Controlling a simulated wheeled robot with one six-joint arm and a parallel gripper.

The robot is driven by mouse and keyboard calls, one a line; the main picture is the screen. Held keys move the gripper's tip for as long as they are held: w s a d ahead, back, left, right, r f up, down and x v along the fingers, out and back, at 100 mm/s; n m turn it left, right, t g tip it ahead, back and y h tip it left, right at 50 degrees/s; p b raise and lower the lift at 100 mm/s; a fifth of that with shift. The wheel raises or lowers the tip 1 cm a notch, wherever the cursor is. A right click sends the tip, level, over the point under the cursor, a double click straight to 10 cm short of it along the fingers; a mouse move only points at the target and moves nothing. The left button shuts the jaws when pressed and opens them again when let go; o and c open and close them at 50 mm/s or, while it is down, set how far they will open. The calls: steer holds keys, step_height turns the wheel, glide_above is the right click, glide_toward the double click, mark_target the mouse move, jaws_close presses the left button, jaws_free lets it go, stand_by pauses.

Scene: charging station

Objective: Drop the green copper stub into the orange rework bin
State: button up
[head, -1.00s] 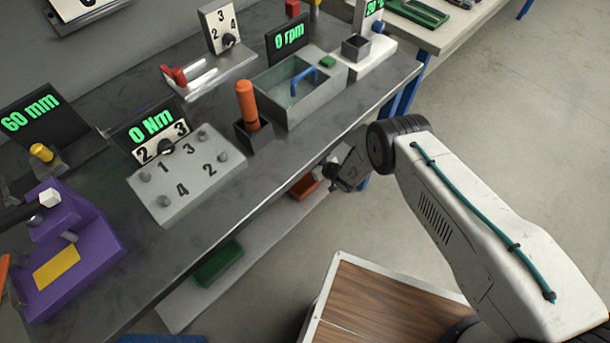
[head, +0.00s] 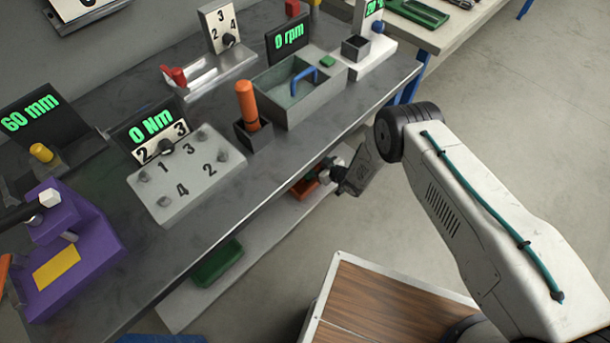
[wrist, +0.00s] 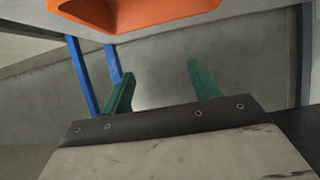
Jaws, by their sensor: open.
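The orange rework bin (head: 300,194) is on the lower shelf under the workbench, partly hidden by my gripper and the bench edge. It also shows at the top of the wrist view (wrist: 135,14), cut off by the picture edge. My gripper (head: 320,178) is beside the bin in the head view. In the wrist view its two green fingers (wrist: 160,80) stand wide apart with nothing between them. I cannot make out the green copper stub for certain. A small green patch shows at the bin in the head view, but I cannot tell whether it is the stub or a finger.
A green bin (head: 218,264) is on the same lower shelf (head: 180,303), farther left. The bench top (head: 205,215) overhangs the shelf. A wood-topped surface (head: 385,300) with a pale rim is at the bottom. The floor (head: 520,120) at the right is clear.

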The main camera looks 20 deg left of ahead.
steer(key=v, duration=0.4)
steer(key=shift+f, duration=0.1)
stand_by(0.3)
